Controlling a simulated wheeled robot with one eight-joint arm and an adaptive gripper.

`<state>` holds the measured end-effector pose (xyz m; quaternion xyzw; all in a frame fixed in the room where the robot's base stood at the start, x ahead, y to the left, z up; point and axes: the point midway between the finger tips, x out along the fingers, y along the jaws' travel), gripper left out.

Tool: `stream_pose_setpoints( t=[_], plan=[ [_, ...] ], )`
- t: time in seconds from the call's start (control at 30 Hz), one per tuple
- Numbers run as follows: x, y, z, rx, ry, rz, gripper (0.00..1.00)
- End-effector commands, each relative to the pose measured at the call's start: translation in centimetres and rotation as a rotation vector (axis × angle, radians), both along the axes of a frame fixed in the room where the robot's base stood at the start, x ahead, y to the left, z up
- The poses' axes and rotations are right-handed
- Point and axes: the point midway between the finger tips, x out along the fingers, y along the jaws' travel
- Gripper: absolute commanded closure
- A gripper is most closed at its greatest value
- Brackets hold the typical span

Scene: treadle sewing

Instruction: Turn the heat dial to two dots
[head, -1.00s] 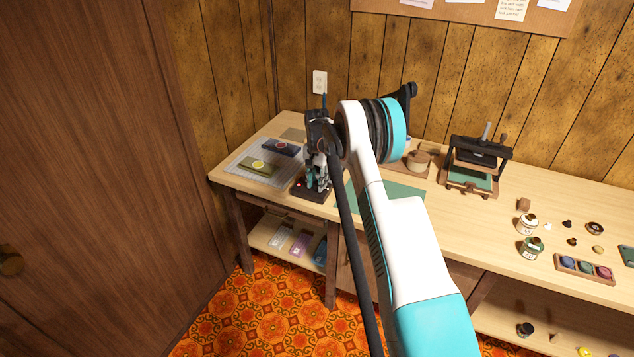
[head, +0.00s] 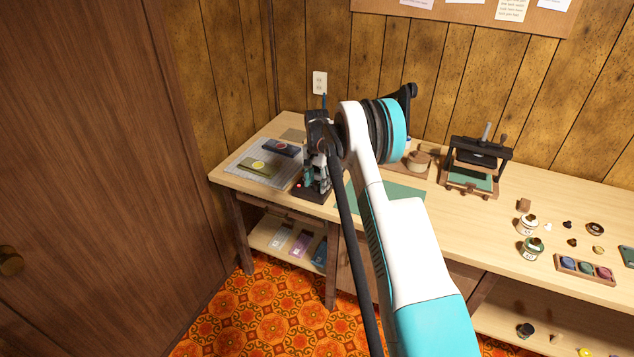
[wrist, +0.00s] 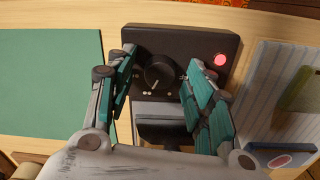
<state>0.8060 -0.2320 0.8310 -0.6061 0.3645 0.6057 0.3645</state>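The heat dial (wrist: 158,73) is a round black knob on the black base of a small machine (head: 313,195). Pale marks show along its near edge in the wrist view, but I cannot clearly read which dots the pointer faces. A red light (wrist: 220,60) glows on the base to the right of the dial. My gripper (wrist: 158,62) is open, with one teal-padded finger on each side of the dial. Small gaps seem to show between the fingers and the dial; I cannot tell whether either touches. In the head view my gripper (head: 318,172) partly hides the machine, and the dial is hidden.
A green mat (wrist: 50,85) lies left of the machine in the wrist view. A grey ruled mat (head: 240,168) with olive and dark blue pieces lies on the other side. A press (head: 478,160) and small jars stand farther right on the bench. A wall is behind.

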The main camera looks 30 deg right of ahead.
Motion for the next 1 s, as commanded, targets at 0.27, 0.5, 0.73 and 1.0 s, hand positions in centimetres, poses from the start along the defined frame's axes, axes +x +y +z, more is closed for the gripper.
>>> stream_pose_setpoints(
  t=[0.27,0.5,0.73,1.0],
  plan=[
    [0.0,0.0,1.1,0.000,0.000,0.000,0.52],
    [0.0,0.0,5.5,0.000,0.000,0.000,0.52],
    [0.0,0.0,9.7,0.000,0.000,0.000,0.52],
    [0.0,0.0,11.9,0.000,0.000,0.000,0.52]
  ],
)
